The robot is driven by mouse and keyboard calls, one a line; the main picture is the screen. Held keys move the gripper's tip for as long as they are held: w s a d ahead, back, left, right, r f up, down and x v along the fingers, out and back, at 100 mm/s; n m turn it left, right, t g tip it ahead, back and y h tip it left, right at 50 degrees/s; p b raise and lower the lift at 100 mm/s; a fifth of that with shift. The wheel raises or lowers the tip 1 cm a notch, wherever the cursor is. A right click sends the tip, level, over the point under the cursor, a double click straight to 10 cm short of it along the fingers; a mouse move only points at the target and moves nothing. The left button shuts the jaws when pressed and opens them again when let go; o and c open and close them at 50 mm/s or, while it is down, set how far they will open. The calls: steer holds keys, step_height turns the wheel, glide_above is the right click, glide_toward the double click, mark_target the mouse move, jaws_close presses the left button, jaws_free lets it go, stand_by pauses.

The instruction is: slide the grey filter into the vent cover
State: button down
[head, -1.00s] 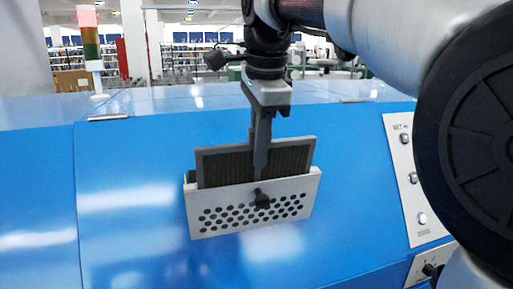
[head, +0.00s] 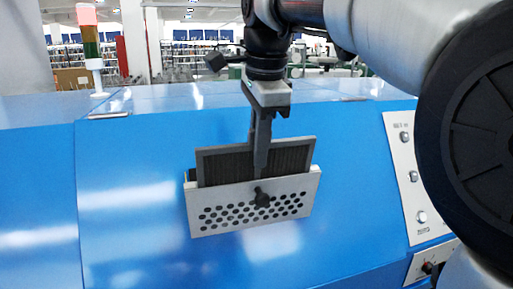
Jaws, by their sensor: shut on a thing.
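The grey filter (head: 222,166) is a flat dark pleated panel with a grey frame. Its lower part is inside the vent cover (head: 205,225), behind the cover's front plate, and its upper part sticks out above the rim. The vent cover is a light grey plate with rows of round holes and a black knob (head: 262,198), fixed on the sloped blue panel. My gripper (head: 260,168) points down and is shut on the filter near its middle. One finger shows in front of the filter; the filter hides the other side. The filter's lower edge is hidden.
The blue machine casing (head: 130,180) surrounds the cover, with clear surface on both sides. A control panel with buttons (head: 405,175) is at the right, partly behind my arm. A signal light (head: 90,45) stands at the back left.

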mark_target(258, 175)
steer(key=shift+b+x, duration=0.7)
steer(key=shift+x, duration=0.9)
steer(key=shift+f, duration=0.15)
steer(key=shift+f, duration=0.1)
stand_by(0.4)
steer(key=shift+r+p, duration=0.4)
steer(key=shift+p, duration=0.25)
stand_by(0.4)
steer(key=shift+f, duration=0.25)
steer(key=shift+f, duration=0.15)
stand_by(0.4)
steer(key=shift+r+p, duration=0.45)
steer(key=shift+p, duration=0.05)
stand_by(0.6)
